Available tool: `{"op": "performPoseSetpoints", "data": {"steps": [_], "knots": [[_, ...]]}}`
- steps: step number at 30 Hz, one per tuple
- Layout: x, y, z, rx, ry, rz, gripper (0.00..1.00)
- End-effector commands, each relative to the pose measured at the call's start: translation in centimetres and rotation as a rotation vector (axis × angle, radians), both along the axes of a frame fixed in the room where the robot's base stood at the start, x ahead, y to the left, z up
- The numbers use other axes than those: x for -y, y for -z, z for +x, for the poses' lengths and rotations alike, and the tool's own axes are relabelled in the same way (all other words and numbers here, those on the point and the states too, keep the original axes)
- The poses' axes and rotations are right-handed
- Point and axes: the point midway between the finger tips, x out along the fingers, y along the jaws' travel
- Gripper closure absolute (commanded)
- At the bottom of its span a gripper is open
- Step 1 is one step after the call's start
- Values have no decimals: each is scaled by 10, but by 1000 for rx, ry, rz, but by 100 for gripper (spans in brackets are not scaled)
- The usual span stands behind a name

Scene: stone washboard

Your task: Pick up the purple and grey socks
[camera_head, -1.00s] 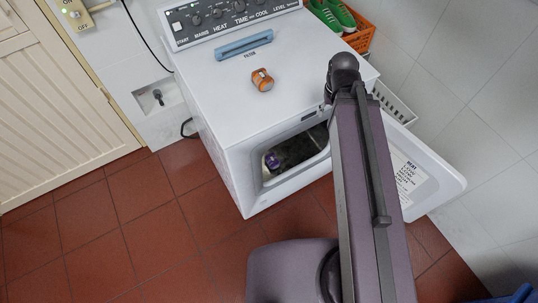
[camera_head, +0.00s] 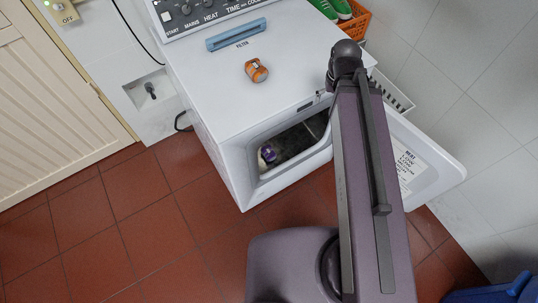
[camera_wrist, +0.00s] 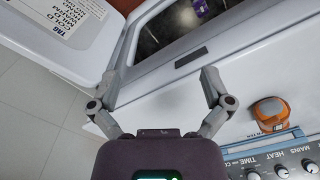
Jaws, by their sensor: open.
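The purple and grey socks (camera_head: 268,153) lie as a small bundle inside the open dryer (camera_head: 222,145), near the left side of its opening. They also show in the wrist view as a purple patch (camera_wrist: 200,8) at the top edge, partly cut off. Their full shape is hidden by the opening's rim. My gripper (camera_wrist: 168,82) is open and empty in the wrist view, its two fingers spread above the dryer's front edge, apart from the socks. In the head view my gripper is hidden behind my arm.
The dryer's door (camera_head: 425,160) hangs open to the right. An orange tape measure-like object (camera_head: 256,71) and a blue filter handle (camera_head: 236,34) are on top. An orange basket (camera_head: 354,24) with green shoes (camera_head: 336,8) stands behind. Red floor tiles (camera_head: 150,225) at left are clear.

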Motion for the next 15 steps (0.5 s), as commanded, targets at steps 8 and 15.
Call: {"op": "performPoseSetpoints", "data": {"steps": [8, 15], "knots": [[1, 55, 13, 25, -87, 26, 0], [4, 101, 25, 55, -183, 51, 0]]}}
